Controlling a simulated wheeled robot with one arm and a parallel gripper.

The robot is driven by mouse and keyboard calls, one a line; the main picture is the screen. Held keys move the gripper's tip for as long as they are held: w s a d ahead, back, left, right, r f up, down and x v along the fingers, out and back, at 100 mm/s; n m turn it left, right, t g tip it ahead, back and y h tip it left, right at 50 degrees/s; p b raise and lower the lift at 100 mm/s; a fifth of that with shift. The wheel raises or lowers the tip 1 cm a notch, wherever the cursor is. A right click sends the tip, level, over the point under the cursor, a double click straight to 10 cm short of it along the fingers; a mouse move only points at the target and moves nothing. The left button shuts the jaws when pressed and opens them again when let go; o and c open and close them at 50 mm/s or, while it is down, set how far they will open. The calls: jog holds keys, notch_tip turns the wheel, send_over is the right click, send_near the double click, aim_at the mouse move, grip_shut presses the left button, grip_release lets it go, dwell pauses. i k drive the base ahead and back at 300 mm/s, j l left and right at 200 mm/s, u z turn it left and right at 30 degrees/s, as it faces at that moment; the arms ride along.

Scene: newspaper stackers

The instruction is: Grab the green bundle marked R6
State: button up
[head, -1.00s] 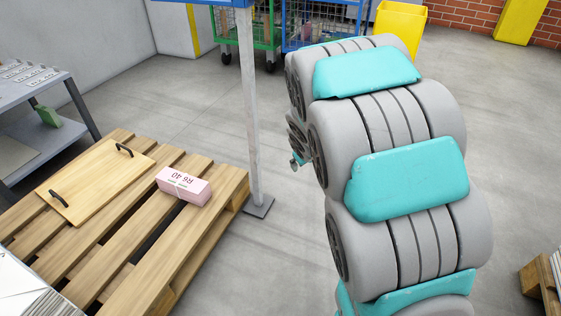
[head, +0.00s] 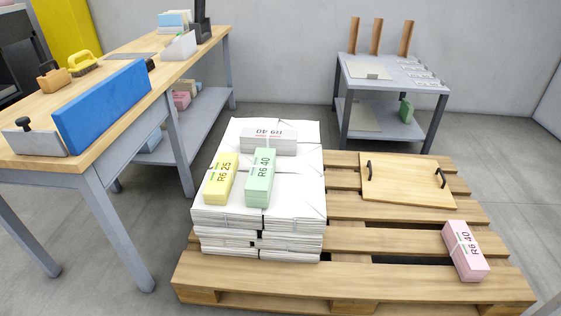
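A green bundle (head: 260,177) marked "R6 40" lies on top of the white newspaper stack (head: 262,236) on the pallet. A yellow bundle (head: 221,178) marked "R6 25" lies just left of it. A grey-white bundle (head: 268,142) marked "R6 40" lies behind it. A pink bundle (head: 465,250) marked "R6 40" lies on the pallet's right front. Another small green item (head: 406,109) sits on the lower shelf of the grey stand; I cannot read any marking on it. My gripper is not in view now.
The wooden pallet (head: 350,283) also carries a board with two black handles (head: 408,180). A workbench (head: 140,60) with a blue panel (head: 103,106) stands close on the left. A grey stand (head: 395,72) is behind the pallet. Grey floor shows between bench and pallet.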

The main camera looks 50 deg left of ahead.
aim_at(258, 184)
jog(key=j+u, duration=0.1)
jog(key=u, duration=0.35)
jog(key=j+u, duration=0.1)
jog(key=u, duration=0.85)
jog(key=i+j+u, duration=0.1)
jog(key=u, duration=0.4)
jog(key=j+z, duration=0.3)
jog(key=z, duration=0.15)
jog(key=j+z, duration=0.25)
jog(key=z, duration=0.2)
jog(key=k+j+z, duration=0.15)
jog(key=z, duration=0.3)
jog(key=k+j, duration=0.1)
jog(key=j, duration=0.25)
jog(key=k+j+z, duration=0.1)
jog(key=j, duration=0.2)
jog(key=k+j, duration=0.15)
jog(key=j, duration=0.2)
jog(key=k+j+z, duration=0.15)
jog(key=j, duration=0.15)
jog(key=i+j, duration=0.2)
jog(key=i, duration=0.05)
